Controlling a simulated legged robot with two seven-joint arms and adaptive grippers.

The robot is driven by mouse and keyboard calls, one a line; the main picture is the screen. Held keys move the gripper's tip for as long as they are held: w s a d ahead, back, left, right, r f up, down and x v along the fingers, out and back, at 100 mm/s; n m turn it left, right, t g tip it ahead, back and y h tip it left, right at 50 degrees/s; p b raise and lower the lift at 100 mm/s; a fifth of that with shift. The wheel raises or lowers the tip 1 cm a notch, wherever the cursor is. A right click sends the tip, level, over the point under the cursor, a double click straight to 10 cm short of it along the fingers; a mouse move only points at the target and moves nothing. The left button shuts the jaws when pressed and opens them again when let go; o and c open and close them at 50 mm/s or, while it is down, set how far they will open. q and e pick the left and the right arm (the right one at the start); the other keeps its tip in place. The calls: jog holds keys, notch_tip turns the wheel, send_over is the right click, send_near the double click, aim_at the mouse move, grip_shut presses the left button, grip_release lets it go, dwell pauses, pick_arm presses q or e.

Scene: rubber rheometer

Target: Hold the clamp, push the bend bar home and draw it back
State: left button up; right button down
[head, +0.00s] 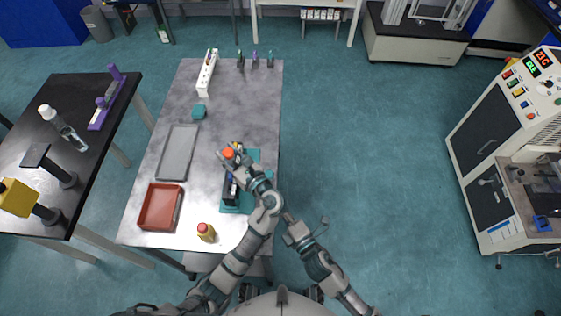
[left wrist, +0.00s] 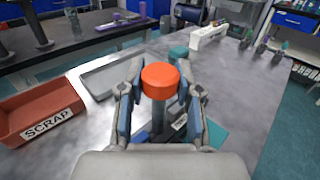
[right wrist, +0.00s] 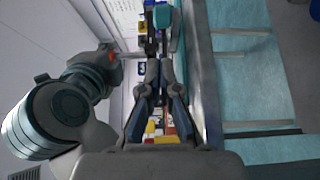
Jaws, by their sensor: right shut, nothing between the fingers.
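The clamp shows as an orange knob (head: 228,153) on a dark post, at the far end of the teal fixture base (head: 254,156). My left gripper (head: 230,152) has its fingers on both sides of the knob. In the left wrist view the knob (left wrist: 160,77) fills the gap between the fingertips, and both appear to touch it. A dark block (head: 230,188) stands on the base, partly behind my left arm. I cannot make out the bend bar for certain. My right gripper (head: 289,220) is shut and empty, just right of the table edge; its fingertips (right wrist: 158,65) meet in the right wrist view.
A teal block (head: 199,112) and a white rack (head: 206,78) are farther back. The floor right of the table is clear.

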pick_arm(q)
jog(key=o, duration=0.4)
jog(key=shift+r, duration=0.1)
jog(key=shift+o, duration=0.2)
jog(key=shift+d, duration=0.15)
jog(key=shift+s, duration=0.1)
